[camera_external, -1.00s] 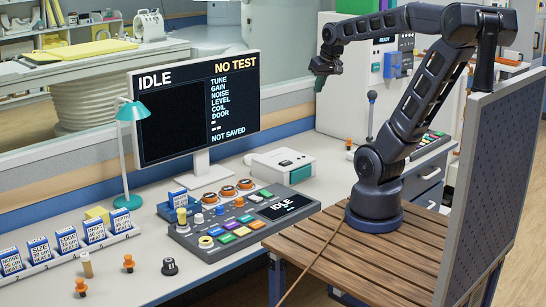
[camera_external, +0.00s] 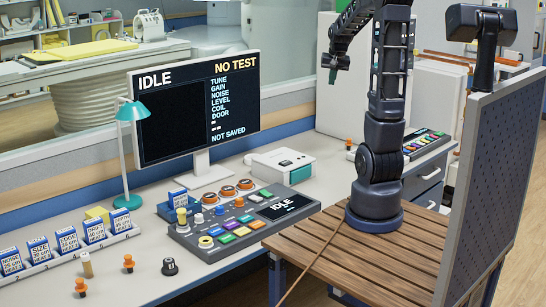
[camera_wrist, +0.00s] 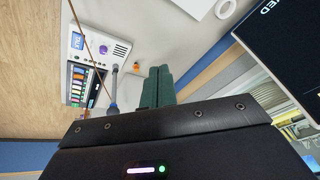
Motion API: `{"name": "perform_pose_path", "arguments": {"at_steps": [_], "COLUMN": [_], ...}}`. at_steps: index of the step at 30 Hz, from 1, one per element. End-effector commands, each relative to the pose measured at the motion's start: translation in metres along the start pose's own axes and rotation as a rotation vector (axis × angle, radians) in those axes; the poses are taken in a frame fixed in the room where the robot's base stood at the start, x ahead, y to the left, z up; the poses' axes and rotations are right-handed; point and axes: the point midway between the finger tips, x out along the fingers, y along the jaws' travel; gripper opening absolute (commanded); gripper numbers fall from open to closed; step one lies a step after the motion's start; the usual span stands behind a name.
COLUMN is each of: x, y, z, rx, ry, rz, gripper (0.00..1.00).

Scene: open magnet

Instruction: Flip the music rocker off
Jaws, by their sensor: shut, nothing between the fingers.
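No switch can be made out as the music rocker in either view. My gripper (camera_external: 331,72) hangs above the back of the bench, left of my upright arm. Its green fingers (camera_wrist: 157,86) are shut and empty, apart from the panel.
A lever with a blue-grey grip (camera_wrist: 113,85) stands between panel and fingers in the wrist view. An orange peg (camera_external: 348,144) stands nearby. The main console (camera_external: 240,222), a monitor (camera_external: 195,105) and a white box (camera_external: 283,165) stand left. A perforated panel (camera_external: 487,190) stands right.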

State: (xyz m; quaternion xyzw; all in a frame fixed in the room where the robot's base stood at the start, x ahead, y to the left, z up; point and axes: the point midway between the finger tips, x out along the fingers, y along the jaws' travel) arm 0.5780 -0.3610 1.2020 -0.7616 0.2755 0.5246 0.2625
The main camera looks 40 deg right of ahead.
Motion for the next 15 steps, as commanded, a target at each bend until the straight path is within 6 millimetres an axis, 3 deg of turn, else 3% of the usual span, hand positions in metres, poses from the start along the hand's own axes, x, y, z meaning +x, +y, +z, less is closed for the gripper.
{"name": "perform_pose_path", "arguments": {"at_steps": [6,15], "x": [0.037,0.089], "y": [0.046,0.123], "z": [-0.046,-0.097], "rx": [0.126,0.293], "ry": [-0.001,0.005], "rz": [0.043,0.103], "gripper": [0.00,0.00]}}
